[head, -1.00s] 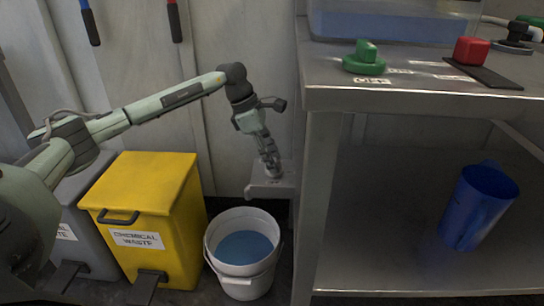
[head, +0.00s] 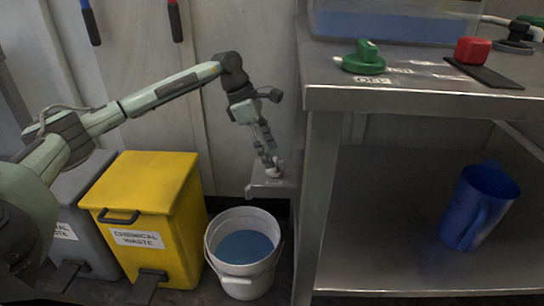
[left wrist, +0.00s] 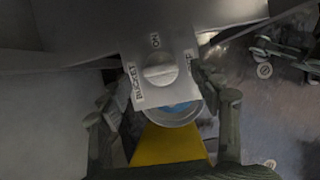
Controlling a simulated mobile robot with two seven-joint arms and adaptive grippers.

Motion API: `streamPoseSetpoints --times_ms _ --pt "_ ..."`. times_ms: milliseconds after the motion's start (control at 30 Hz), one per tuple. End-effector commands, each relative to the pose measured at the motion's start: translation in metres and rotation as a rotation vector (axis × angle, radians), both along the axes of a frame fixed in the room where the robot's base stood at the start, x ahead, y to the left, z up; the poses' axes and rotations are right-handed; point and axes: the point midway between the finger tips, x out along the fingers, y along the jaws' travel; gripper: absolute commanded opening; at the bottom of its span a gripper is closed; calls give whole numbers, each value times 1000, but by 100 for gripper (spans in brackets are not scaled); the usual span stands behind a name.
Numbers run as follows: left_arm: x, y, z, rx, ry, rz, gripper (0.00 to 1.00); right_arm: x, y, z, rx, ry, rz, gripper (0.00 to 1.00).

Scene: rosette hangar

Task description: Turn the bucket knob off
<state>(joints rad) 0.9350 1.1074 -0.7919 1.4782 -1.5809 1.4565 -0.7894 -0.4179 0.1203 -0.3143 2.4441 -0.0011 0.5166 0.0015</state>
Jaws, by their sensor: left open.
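The bucket knob (left wrist: 160,70) is a round grey dial with a raised grip bar, on a plate (left wrist: 183,45) lettered BUCKET and ON, with a partly hidden label at right. Its bar lies nearly level in the left wrist view; I cannot tell which end points. In the head view the pale knob (head: 277,172) sits on a grey bracket (head: 268,189) beside the bench leg. My left gripper (head: 270,161) is open just above it. In the left wrist view its fingers (left wrist: 157,92) spread either side of the plate; contact is unclear. My right gripper is not seen.
A white bucket (head: 220,262) holding blue liquid stands below the bracket. A yellow chemical waste bin (head: 160,190) is to its left.

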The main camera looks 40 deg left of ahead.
Motion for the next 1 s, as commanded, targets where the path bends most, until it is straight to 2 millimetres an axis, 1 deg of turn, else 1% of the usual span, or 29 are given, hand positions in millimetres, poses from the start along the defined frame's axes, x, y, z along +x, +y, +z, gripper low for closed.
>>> streamPoseSetpoints --times_ms 33,200,300,433,600,1000 --pt "-1 4 11 1 -4 2 64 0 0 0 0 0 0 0" --pt "-9 16 46 1 -5 2 64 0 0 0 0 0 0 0" --pt "-12 23 63 1 -4 1 64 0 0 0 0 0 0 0" --pt "-16 28 79 1 -2 0 64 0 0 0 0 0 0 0" --pt "-18 31 88 0 0 -1 64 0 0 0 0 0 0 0" --pt "-19 32 88 1 0 -1 64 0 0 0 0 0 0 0"
